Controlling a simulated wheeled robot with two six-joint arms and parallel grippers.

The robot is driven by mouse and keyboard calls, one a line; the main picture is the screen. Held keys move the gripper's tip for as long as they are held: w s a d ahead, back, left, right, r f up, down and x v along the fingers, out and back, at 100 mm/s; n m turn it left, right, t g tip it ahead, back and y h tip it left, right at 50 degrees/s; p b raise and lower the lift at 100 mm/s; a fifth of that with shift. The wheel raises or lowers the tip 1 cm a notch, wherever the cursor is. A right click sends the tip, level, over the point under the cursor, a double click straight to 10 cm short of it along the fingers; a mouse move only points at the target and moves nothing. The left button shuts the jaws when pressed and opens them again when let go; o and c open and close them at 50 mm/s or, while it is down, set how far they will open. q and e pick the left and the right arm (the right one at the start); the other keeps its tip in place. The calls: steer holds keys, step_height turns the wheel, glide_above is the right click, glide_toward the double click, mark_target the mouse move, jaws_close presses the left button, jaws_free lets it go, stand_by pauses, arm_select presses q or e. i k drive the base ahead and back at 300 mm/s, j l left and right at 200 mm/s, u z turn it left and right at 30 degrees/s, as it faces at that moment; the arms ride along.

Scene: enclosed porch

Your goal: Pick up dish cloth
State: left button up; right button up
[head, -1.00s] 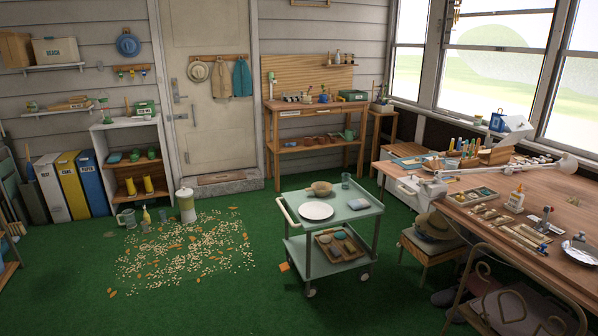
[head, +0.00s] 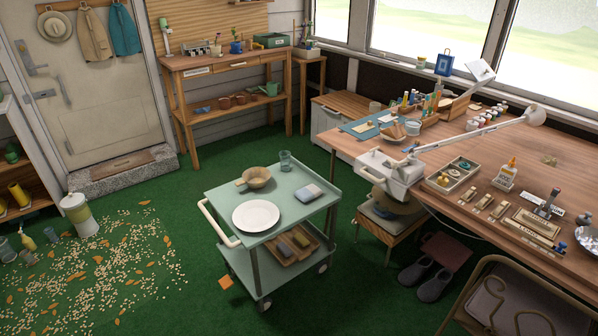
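A small folded blue and pale grey item (head: 308,192), which looks like the dish cloth, lies flat on the top shelf of the green cart (head: 226,191), near its right edge. A white plate (head: 256,216), a wooden bowl with a handle (head: 257,177) and a clear glass (head: 285,161) share that shelf with it. They stand apart from the folded item. Neither of my grippers shows in the head view.
A wooden tray (head: 271,259) with sponge-like blocks sits on the cart's lower shelf. An orange piece (head: 226,283) lies on the floor by the cart. A cluttered workbench (head: 480,165) and a chair (head: 510,300) stand at right.

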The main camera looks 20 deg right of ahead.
mark_target(309, 192)
steer(key=i+z, duration=0.3)
steer(key=i, duration=0.3)
steer(key=i+z, duration=0.35)
steer(key=i, duration=0.25)
steer(key=i+j+z, duration=0.3)
steer(key=i, duration=0.25)
